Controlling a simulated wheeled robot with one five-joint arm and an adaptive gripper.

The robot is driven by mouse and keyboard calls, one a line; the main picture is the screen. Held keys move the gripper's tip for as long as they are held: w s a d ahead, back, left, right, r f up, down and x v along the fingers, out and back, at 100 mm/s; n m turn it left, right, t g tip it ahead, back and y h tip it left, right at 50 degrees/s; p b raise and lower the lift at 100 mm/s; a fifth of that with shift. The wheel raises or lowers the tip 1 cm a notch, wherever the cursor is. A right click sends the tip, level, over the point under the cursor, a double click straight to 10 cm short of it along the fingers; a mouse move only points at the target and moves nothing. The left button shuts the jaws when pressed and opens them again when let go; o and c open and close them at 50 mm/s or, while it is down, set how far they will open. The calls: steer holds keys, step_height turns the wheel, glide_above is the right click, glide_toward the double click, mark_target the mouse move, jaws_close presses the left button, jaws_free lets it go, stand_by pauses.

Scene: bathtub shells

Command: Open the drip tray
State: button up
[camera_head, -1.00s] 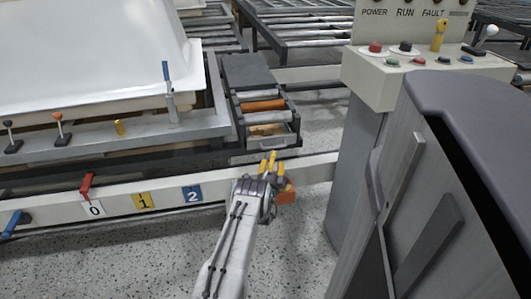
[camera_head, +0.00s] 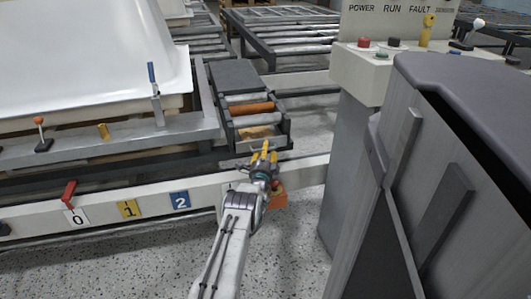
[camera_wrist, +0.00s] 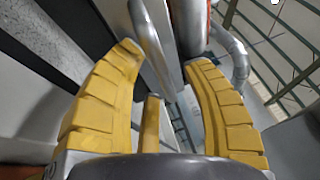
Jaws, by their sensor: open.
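The drip tray appears as a dark grey, drawer-like unit (camera_head: 284,142) under the rollers at the end of the tub line, with brownish contents showing inside. My gripper (camera_head: 264,153) has yellow fingers and is right at the front of this unit. In the wrist view my gripper (camera_wrist: 165,60) is open, its fingers spread wide. A curved silver bar (camera_wrist: 148,35) passes close to the left fingertip, and another bent silver piece (camera_wrist: 236,52) shows beyond the right finger. I cannot tell whether the fingers touch either one.
An orange block (camera_head: 276,199) sits just below and right of my gripper. A control pedestal (camera_head: 350,150) and a dark grey cabinet (camera_head: 450,130) stand on the right. A white rail (camera_head: 100,212) with numbered plates and a red lever (camera_head: 69,194) runs left. Speckled floor is open in front.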

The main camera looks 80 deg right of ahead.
steer(key=shift+c, duration=0.4)
jaws_close()
stand_by(0.4)
